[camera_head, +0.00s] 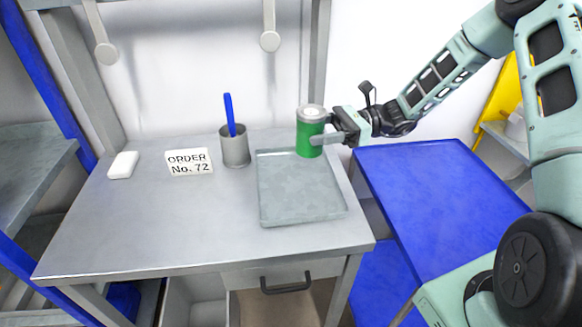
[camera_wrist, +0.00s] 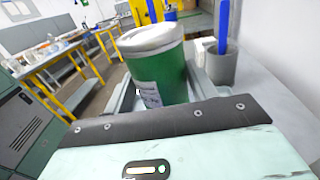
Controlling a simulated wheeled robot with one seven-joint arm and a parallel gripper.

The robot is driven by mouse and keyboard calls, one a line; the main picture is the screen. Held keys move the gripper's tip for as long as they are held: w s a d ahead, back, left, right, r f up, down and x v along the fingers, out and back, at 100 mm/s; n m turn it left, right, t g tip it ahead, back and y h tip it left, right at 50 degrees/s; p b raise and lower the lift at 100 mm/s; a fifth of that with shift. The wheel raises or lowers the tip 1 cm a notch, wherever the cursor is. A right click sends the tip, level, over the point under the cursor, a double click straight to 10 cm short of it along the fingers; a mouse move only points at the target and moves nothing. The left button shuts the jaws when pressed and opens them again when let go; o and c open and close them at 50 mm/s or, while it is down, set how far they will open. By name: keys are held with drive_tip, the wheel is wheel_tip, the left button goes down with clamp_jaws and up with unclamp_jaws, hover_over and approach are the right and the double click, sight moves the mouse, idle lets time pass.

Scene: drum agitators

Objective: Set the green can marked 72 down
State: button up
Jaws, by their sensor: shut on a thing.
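The green can (camera_head: 309,139) with a pale lid is upright at the back right corner of the grey tray (camera_head: 287,222). My gripper (camera_head: 318,137) reaches in from the right and is shut on the can. In the wrist view the can (camera_wrist: 172,75) stands between the fingers, with part of a white label showing; its number is not readable. I cannot tell whether the can's bottom touches the tray. An order card (camera_head: 189,162) reading "ORDER No. 72" stands on the metal table (camera_head: 130,235).
A grey cup (camera_head: 235,150) with a blue stick stands left of the can; the wrist view shows the cup (camera_wrist: 220,66) too. A white block (camera_head: 123,165) lies at the table's left. The front of the tray is empty. A blue surface (camera_head: 440,190) lies to the right.

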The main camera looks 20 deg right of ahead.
wheel_tip(320, 180, down, 10)
drive_tip(key=shift+w+r+p, duration=0.1)
drive_tip(key=shift+p, duration=0.65)
drive_tip(key=o, duration=1.1)
drive_tip(key=shift+o, duration=0.2)
drive_tip(key=shift+r, duration=0.15)
drive_tip(key=d+b, duration=0.3)
drive_tip(key=d, duration=0.9)
drive_tip(key=shift+s, duration=0.45)
